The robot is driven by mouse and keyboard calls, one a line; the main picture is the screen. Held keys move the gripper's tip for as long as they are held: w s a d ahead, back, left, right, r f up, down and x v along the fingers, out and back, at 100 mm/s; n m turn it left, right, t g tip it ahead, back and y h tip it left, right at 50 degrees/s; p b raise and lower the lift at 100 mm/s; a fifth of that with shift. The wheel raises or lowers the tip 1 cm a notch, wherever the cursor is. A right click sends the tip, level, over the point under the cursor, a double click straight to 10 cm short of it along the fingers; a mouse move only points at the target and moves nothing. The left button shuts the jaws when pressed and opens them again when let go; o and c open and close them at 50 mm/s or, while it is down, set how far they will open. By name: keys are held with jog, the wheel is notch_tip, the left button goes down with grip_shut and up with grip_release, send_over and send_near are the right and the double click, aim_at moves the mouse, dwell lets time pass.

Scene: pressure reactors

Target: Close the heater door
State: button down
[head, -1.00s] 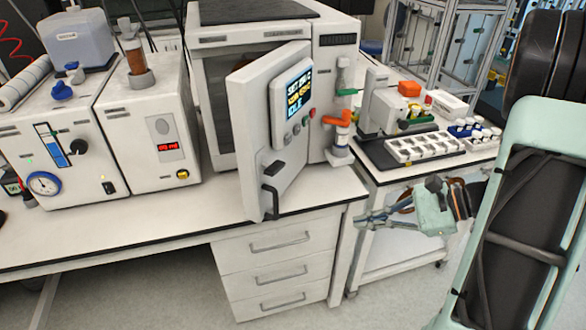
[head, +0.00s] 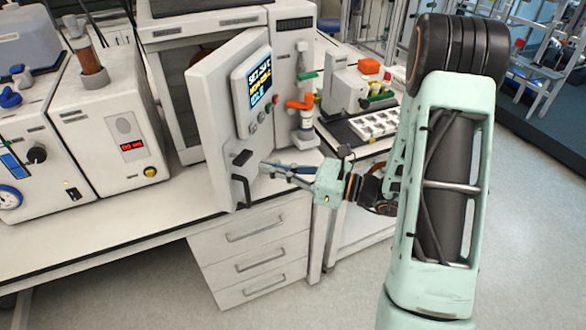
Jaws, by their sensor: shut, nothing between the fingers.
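The heater (head: 295,60) is a white cabinet on the bench. Its white door (head: 212,115) stands partly open, swung out toward me, with a dark gap to the interior (head: 187,95) at its left. The door's outer face carries a lit screen (head: 258,78) and a black handle (head: 240,178). My gripper (head: 267,169) is shut and empty, pointing left. Its fingertips lie just right of the handle, in front of the door's lower outer face. I cannot tell whether they touch the door.
White instruments (head: 110,130) stand left of the heater. A valve with an orange fitting (head: 300,103) stands right of the door. A white sample rack (head: 373,124) is on the bench at right. Drawers (head: 255,240) are below. Bench space in front of the instruments is clear.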

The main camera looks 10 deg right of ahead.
aim_at(245, 162)
jog(key=shift+p+x, duration=0.3)
jog(key=shift+x, duration=1.4)
jog(key=shift+a, duration=0.15)
